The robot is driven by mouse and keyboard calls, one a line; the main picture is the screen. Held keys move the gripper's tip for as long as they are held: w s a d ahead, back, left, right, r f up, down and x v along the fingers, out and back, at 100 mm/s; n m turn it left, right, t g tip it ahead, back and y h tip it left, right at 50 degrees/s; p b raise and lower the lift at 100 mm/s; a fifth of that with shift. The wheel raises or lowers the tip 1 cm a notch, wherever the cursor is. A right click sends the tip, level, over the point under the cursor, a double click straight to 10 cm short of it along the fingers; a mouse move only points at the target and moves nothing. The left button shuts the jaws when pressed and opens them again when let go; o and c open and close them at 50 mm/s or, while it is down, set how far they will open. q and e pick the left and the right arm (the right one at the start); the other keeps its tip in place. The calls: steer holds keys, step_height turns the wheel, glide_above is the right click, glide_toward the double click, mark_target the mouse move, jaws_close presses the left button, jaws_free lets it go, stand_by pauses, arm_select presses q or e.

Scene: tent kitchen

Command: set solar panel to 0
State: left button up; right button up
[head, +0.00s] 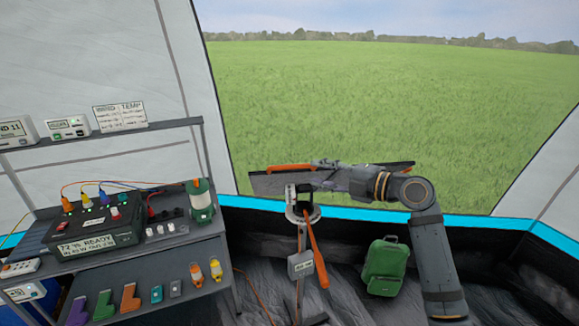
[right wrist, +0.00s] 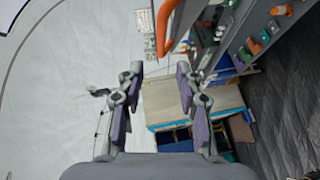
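The solar panel (head: 266,184) is a dark, flat panel seen almost edge-on, on top of a stand in front of the tent opening. An orange bar (head: 290,168) runs along its upper left edge; orange also shows at its right end. Below it is a pale round plate (head: 303,214), its markings too small to read. My right gripper (head: 322,174) is in front of the panel and hides its middle. In the right wrist view its fingers (right wrist: 158,88) are apart and empty; an orange bar (right wrist: 165,25) lies ahead of them. Contact cannot be told. My left gripper is not in view.
A labelled grey box (head: 301,264) and an orange strut (head: 317,255) are on the stand. A green backpack (head: 385,267) stands on the floor to the right. A shelf unit (head: 150,262) with a power box (head: 95,238) and a lantern (head: 201,203) is at left.

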mark_target(292, 168)
steer(key=p+x, duration=0.5)
steer(key=x, duration=0.4)
steer(key=shift+w+a, duration=0.25)
steer(key=shift+a, duration=0.05)
steer(key=shift+w+a+f, duration=0.25)
steer(key=shift+w+a, duration=0.05)
steer(key=shift+w, duration=0.05)
steer(key=shift+c, duration=0.4)
jaws_close()
